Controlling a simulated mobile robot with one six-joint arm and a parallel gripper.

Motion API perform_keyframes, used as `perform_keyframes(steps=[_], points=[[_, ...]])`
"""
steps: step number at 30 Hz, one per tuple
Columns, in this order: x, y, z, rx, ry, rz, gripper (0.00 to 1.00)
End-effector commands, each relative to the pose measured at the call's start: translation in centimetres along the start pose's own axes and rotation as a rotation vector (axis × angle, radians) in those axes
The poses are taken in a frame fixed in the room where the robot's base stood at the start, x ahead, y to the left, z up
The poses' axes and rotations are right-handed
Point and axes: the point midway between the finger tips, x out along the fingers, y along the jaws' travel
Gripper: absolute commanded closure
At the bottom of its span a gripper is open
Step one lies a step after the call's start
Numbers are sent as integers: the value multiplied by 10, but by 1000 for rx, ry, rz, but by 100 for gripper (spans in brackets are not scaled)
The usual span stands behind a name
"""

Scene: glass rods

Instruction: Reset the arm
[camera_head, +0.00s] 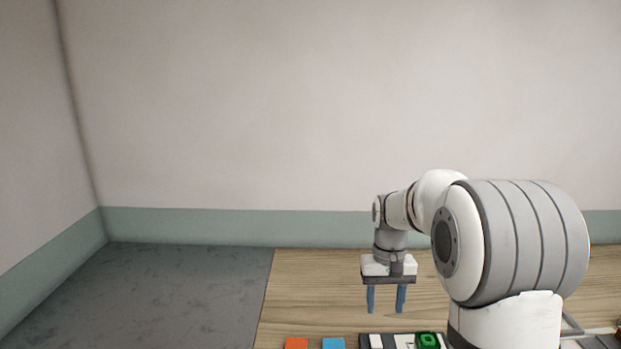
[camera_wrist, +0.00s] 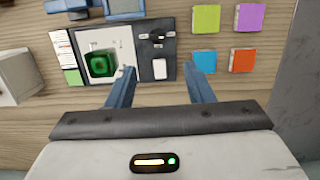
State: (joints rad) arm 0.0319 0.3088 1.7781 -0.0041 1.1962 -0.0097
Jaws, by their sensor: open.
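My gripper (camera_head: 386,302) points straight down above the wooden table in the head view, its two blue fingers apart and nothing between them. In the wrist view my gripper (camera_wrist: 162,73) also shows open and empty. Below it lies a dark panel (camera_wrist: 171,70) with a small black control and a white rectangle. Beside the panel, a green block (camera_wrist: 101,64) sits on a white plate (camera_wrist: 124,47). In the head view the green block (camera_head: 427,340) shows at the bottom edge, partly cut off by the frame.
Several flat coloured squares lie beside the panel: lime (camera_wrist: 206,19), purple (camera_wrist: 249,17), blue (camera_wrist: 204,62) and orange (camera_wrist: 243,60). A pale box (camera_wrist: 17,77) stands at the wrist view's left. Blue items (camera_wrist: 123,8) are at its top edge. The wood behind my gripper is clear.

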Motion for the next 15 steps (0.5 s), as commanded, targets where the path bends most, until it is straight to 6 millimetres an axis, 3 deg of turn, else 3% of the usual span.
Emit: perform_keyframes(steps=[6,15], points=[[-26,-4,59,-5,103,1,53],[-37,-7,138,-11,241,1,53]])
